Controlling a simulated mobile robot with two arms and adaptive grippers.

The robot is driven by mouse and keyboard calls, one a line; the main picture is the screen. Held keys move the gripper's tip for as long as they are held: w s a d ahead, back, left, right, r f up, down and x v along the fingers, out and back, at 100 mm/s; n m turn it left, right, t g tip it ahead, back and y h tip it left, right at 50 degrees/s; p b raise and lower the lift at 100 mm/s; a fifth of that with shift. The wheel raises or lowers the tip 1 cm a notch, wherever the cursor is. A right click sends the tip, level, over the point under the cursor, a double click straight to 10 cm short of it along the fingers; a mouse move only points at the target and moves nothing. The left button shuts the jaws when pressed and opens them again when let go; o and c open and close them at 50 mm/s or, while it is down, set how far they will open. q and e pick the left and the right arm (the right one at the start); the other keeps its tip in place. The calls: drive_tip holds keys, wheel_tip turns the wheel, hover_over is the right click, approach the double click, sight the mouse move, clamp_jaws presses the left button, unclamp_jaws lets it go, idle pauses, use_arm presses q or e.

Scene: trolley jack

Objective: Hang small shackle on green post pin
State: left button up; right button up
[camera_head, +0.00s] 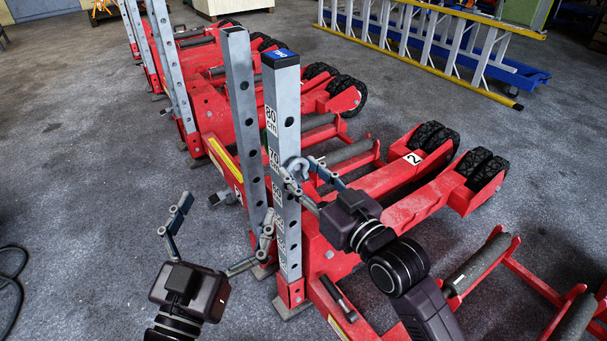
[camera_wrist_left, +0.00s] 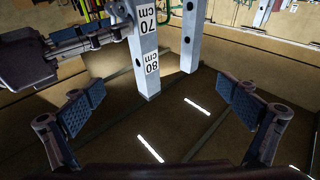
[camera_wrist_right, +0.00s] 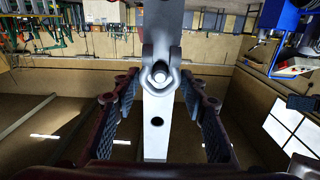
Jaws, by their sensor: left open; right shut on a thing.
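A grey shackle (camera_head: 298,164) is at the front jack post (camera_head: 283,140), a grey upright with holes, cm labels and a blue cap. My right gripper (camera_head: 308,182) is shut on the shackle at the post's side. In the right wrist view the shackle (camera_wrist_right: 174,68) is between the fingertips in front of the post (camera_wrist_right: 157,125), with a pale round end inside its loop. I cannot tell whether that end is a post pin or the shackle's own bolt. No green pin is clear. My left gripper (camera_head: 228,207) is open and empty, left of the posts.
A second grey post (camera_head: 243,115) stands just left of the front one. Red jack frames with black wheels (camera_head: 433,137) lie behind and right. A yellow ladder (camera_head: 430,60) lies at the back. The floor at left is clear, apart from a black cable (camera_head: 12,285).

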drive_tip(key=shift+w, duration=0.1)
drive_tip(key=shift+w+a, duration=0.1)
drive_tip(key=shift+a, duration=0.05)
drive_tip(key=shift+w+a, duration=0.1)
drive_tip(key=shift+w, duration=0.1)
drive_tip(key=shift+w+a+f, duration=0.1)
use_arm(q)
drive_tip(key=shift+w+a+f+g+y+p, duration=0.2)
drive_tip(key=shift+f+g, duration=0.4)
drive_tip(key=shift+f, duration=0.45)
drive_tip(key=shift+f+g+y+p, duration=0.1)
drive_tip(key=shift+f+g+p, duration=0.2)
drive_tip(key=shift+f+g, duration=0.5)
use_arm(e)
drive_tip(key=shift+w, duration=0.1)
use_arm(q)
drive_tip(key=shift+f, duration=0.25)
drive_tip(key=shift+t, duration=0.3)
use_arm(e)
drive_tip(key=o, duration=1.4)
drive_tip(key=shift+f, duration=0.1)
drive_tip(key=shift+c, duration=0.2)
